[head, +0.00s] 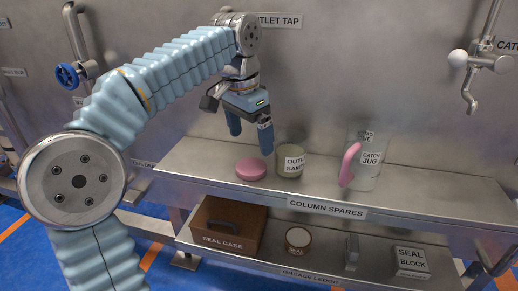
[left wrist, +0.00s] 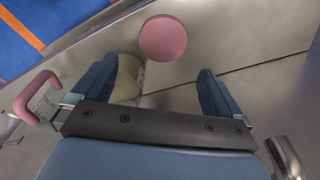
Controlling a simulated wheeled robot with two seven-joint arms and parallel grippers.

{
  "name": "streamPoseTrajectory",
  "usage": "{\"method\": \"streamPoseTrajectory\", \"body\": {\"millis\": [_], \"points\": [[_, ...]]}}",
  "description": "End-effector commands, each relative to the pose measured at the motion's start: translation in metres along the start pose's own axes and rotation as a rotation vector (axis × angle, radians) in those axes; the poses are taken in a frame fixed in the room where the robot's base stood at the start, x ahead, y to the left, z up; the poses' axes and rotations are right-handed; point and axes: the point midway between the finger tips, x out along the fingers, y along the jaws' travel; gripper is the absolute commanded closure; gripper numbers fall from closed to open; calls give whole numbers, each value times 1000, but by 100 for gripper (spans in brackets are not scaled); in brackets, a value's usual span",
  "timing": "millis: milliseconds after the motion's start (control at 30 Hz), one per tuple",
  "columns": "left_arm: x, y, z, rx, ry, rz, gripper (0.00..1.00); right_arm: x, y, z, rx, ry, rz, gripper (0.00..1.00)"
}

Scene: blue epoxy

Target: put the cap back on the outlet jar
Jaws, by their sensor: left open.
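The pink round cap (head: 251,169) lies flat on the upper steel shelf, just left of the outlet jar (head: 290,161). The jar is pale and squat, stands upright and is labelled "OUTLET SAMP…"; no cap shows on it. My left gripper (head: 250,139) is open and empty, fingers pointing down, above and a little behind the cap. In the left wrist view the cap (left wrist: 163,38) is beyond the fingertips, near the top centre. The jar (left wrist: 129,78) there is partly hidden by one finger. My right gripper is not in view.
A clear catch jug (head: 366,172) with a pink handle stands right of the jar. A steel tap (head: 470,95) hangs at the right. The lower ledge holds a brown seal case (head: 228,222), a round tin (head: 298,240) and a seal block (head: 411,262). The shelf left of the cap is clear.

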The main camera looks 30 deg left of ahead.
Motion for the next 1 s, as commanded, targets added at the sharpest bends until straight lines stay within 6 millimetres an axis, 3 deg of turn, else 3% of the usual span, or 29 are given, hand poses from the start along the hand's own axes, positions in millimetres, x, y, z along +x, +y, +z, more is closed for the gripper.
{"method": "streamPoseTrajectory", "body": {"millis": [367,633,1000], "points": [[-1,-1,2,-6,-19,-5,0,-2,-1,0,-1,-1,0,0],[21,-2,4,-6,-20,-5,0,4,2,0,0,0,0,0],[29,-2,5,-6,-19,-4,0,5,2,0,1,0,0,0]]}}
